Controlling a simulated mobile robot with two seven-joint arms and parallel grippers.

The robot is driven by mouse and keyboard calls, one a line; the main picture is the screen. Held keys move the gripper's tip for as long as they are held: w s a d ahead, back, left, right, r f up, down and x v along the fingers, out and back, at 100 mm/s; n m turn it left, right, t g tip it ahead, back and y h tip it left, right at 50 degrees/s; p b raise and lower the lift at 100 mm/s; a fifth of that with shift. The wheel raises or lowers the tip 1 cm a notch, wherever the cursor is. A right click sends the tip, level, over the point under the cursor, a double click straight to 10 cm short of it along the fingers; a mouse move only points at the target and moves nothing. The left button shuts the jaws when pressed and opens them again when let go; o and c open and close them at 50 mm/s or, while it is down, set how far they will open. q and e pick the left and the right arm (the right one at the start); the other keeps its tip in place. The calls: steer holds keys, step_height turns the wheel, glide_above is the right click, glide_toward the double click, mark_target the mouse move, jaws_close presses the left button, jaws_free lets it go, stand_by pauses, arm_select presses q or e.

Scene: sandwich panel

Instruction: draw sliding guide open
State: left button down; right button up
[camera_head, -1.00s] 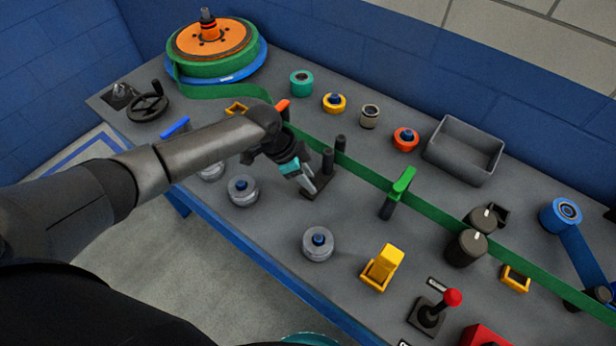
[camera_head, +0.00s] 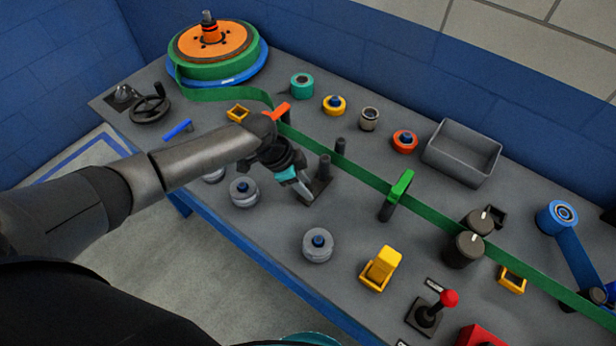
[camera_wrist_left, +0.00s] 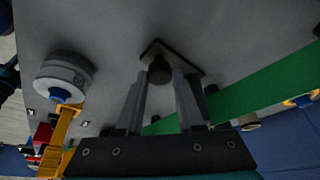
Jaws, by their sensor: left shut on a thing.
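The sliding guide is a dark plate (camera_head: 322,187) with an upright dark roller post (camera_head: 325,168), on the grey bench just in front of the green strip (camera_head: 365,176). A second dark post (camera_head: 340,147) stands on the strip's far side. My left gripper (camera_head: 306,190) reaches down at the guide's near side. In the left wrist view its fingers (camera_wrist_left: 162,92) are closed around a dark round part (camera_wrist_left: 160,71) on the guide's plate (camera_wrist_left: 185,63). The exact contact is partly hidden. My right gripper is not in view.
Grey rollers (camera_head: 244,191) and (camera_head: 317,245) stand near the front edge, with a yellow block (camera_head: 381,268) to the right. An orange clip (camera_head: 278,112) sits behind my left wrist.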

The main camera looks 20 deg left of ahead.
arm_select(q)
steer(key=shift+s+a, duration=0.1)
steer(key=shift+s, duration=0.25)
steer(key=shift+f, duration=0.1)
steer(key=c, duration=0.5)
jaws_free()
steer(key=shift+r, duration=0.25)
steer(key=p+v, duration=0.1)
steer(key=v, duration=1.4)
steer(key=shift+p, duration=0.4)
